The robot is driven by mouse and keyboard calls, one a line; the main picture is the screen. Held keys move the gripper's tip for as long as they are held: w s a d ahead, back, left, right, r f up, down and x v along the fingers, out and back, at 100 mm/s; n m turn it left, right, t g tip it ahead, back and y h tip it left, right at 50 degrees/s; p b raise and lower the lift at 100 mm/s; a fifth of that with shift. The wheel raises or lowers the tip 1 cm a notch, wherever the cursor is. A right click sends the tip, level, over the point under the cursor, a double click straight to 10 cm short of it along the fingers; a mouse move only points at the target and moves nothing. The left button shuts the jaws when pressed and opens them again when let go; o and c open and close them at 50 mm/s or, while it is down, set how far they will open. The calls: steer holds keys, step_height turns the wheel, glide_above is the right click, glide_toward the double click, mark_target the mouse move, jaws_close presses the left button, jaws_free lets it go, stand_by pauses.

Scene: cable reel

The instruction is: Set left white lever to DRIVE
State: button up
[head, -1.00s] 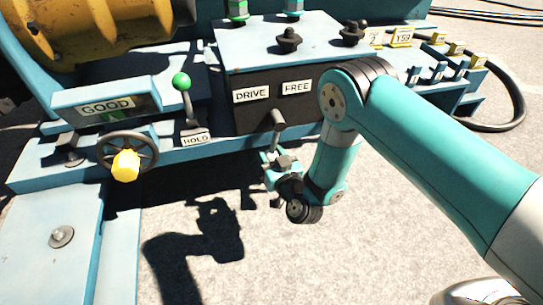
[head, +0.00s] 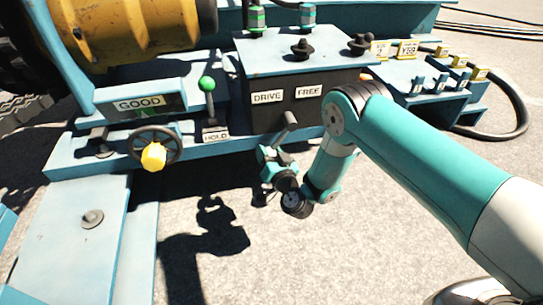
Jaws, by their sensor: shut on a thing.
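The dark front panel (head: 250,118) carries a DRIVE label (head: 268,97) on the left and a FREE label (head: 309,91) on the right. A grey lever (head: 288,122) sticks out below and between these labels, slanting down and to the left. My gripper (head: 274,154) is at the lever's lower end, shut on it.
A green-knobbed lever (head: 208,92) stands at a HOLD label (head: 215,137) to the left. A handwheel with a yellow knob (head: 154,156) is further left, below a GOOD sign (head: 139,103). Open concrete lies in front.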

steer(key=shift+s+a+r+m, duration=0.15)
steer(key=shift+a+m, duration=0.15)
steer(key=shift+m, duration=0.5)
steer(key=shift+r+m+t+h, duration=0.2)
steer(key=shift+m+t+h, duration=0.1)
steer(key=shift+m, duration=0.1)
steer(key=shift+a+r, duration=0.1)
steer(key=o, duration=1.3)
steer(key=shift+c, duration=0.2)
